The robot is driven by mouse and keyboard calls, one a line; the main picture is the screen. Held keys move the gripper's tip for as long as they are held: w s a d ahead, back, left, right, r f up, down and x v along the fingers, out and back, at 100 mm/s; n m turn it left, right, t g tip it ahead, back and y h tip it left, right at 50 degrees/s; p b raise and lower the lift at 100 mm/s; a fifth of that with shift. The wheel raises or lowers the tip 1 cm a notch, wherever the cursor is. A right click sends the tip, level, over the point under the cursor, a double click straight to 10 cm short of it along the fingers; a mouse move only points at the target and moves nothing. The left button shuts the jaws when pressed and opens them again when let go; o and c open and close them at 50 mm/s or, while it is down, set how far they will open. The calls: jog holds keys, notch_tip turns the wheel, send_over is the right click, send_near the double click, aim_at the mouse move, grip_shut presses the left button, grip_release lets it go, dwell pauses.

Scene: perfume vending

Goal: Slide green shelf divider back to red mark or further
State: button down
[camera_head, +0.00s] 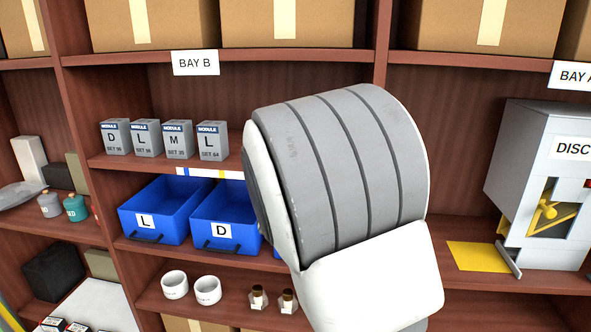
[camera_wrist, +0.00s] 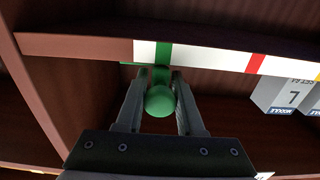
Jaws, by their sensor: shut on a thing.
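The green shelf divider shows in the wrist view as a round green knob (camera_wrist: 160,101) with a narrow green part behind it, reaching up to the white edge strip. My gripper (camera_wrist: 158,88) has one finger on each side of the knob and is shut on it. The red mark (camera_wrist: 256,63) is on the white strip (camera_wrist: 210,57), well to the right of the divider in the wrist view. In the head view my arm hides the divider, the red mark and my gripper.
Grey module boxes (camera_head: 178,140) stand on the Bay B shelf; one box (camera_wrist: 285,95) is at the right in the wrist view. Blue bins (camera_head: 165,208) sit on the shelf below. A brown upright panel (camera_wrist: 40,110) is left of my gripper in the wrist view.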

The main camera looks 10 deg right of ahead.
jog(key=c, duration=0.6)
grip_release()
jog(key=shift+o, duration=0.2)
jog(key=shift+s, duration=0.1)
jog(key=p+v, duration=0.1)
jog(key=v, duration=1.6)
jog(key=s+a+r+n+g+y+p, duration=0.2)
jog(key=s+a+n+g+y, duration=0.25)
jog(key=y, duration=0.45)
jog(key=s+d+f+g+h+p, duration=0.1)
jog(key=s+d+g, duration=0.2)
jog(key=s, duration=0.6)
jog(key=s+d+f+g+h, duration=0.1)
jog(key=s+d+g, duration=0.3)
jog(key=s, duration=0.5)
jog(key=d, duration=0.2)
jog(key=shift+s+d+f+h+p, duration=0.15)
jog(key=shift+d+f+h+p, duration=0.1)
jog(key=shift+d+h+p, duration=0.15)
